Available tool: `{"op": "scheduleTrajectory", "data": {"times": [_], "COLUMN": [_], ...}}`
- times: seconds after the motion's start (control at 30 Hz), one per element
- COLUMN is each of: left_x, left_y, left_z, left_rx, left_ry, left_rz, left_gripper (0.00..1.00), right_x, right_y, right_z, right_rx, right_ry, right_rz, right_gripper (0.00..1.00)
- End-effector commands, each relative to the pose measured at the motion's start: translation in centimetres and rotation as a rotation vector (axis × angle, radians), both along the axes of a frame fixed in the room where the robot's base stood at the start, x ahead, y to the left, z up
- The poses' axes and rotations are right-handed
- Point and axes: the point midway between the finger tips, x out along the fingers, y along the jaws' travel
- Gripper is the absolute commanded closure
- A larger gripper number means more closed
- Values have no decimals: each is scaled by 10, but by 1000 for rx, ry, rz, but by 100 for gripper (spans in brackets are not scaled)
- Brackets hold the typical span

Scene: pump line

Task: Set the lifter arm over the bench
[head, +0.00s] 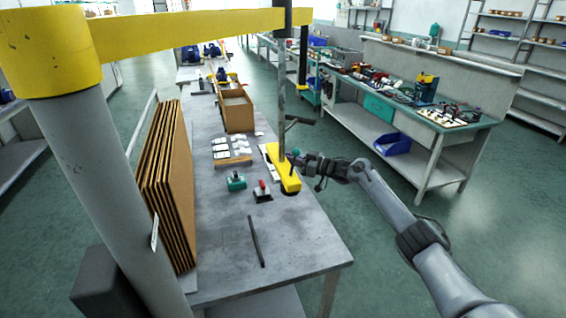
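The yellow lifter arm (190,32) reaches from its grey post (105,170) at the left across the top of the picture, above the grey bench (220,275). A grey tube (281,105) hangs from its far end, with a yellow lifter head (284,168) at the bottom, at the bench's right side. A black handle (299,120) sticks out beside the tube. My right gripper (300,160) is beside the yellow head on its right, close to or touching it. Its fingers are too small and dark to tell open from shut. My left gripper is not in view.
Brown cardboard sheets (170,180) stand at the bench's left. A teal pump (236,181), a red-topped part (262,190), a tray of white parts (232,150), a cardboard box (236,110) and a black bar (256,240) are on the bench. A second workbench (445,145) stands right.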

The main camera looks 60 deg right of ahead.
Motion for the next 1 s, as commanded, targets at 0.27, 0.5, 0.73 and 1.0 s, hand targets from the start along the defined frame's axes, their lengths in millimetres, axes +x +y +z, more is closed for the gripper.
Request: {"op": "scheduleTrajectory", "data": {"times": [0.27, 0.5, 0.73, 1.0], "left_x": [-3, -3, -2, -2], "left_y": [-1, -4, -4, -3], "left_z": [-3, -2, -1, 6], "left_rx": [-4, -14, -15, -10], "left_ry": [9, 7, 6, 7], "left_rz": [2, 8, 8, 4], "left_gripper": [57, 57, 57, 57], "right_x": [2, 3, 3, -6], "right_y": [1, 2, 1, -1], "right_z": [-3, -1, -1, -4], "right_rx": [2, 0, -1, -2], "right_ry": [0, -2, -1, 8], "right_rz": [-10, -10, -9, -1], "right_gripper": [100, 100, 100, 100]}}
